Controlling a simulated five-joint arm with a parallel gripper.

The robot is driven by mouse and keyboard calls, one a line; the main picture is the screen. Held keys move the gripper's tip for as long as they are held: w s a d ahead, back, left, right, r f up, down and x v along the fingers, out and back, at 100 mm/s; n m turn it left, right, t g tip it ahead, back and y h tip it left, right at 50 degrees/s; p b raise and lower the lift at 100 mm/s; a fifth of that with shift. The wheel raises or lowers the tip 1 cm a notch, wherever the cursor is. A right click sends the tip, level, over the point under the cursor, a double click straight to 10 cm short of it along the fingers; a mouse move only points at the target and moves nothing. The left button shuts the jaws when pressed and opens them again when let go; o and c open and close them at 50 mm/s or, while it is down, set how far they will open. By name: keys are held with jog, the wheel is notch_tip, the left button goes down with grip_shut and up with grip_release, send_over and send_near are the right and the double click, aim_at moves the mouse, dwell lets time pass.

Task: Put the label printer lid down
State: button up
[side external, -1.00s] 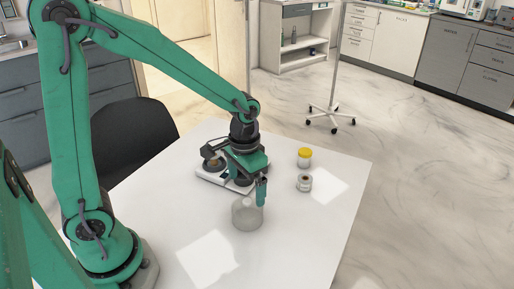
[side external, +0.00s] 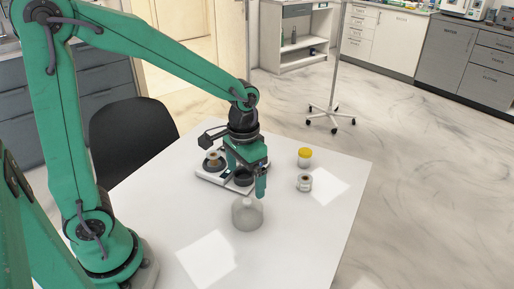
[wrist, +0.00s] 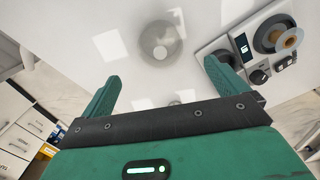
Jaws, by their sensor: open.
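The label printer appears to be the white device (side external: 203,175) on the table, partly behind my gripper (side external: 249,186). In the wrist view the device (wrist: 215,47) shows at the upper right, with a small display, dark knobs and a roll with a brown core (wrist: 288,40). I cannot make out a separate lid. My gripper (wrist: 163,86) is open, with nothing seen held between its fingers. A translucent round container (side external: 247,213) stands on the table just below and in front of it; it also shows in the wrist view (wrist: 160,42), ahead of the fingers.
A yellow-capped jar (side external: 305,157) and a small pale jar (side external: 304,182) stand right of my gripper. The white table (side external: 290,235) is clear at the front and right. A black chair (side external: 130,133) stands beyond its left edge. A wheeled pole stand (side external: 331,115) is behind.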

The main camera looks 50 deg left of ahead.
jog(key=s+a+r+t, duration=0.3)
jog(key=s+r+t, duration=0.2)
jog(key=s+r, duration=0.6)
jog(key=shift+a+r+n+t, duration=0.15)
jog(key=shift+a+n+t, duration=0.15)
jog(key=shift+a, duration=0.1)
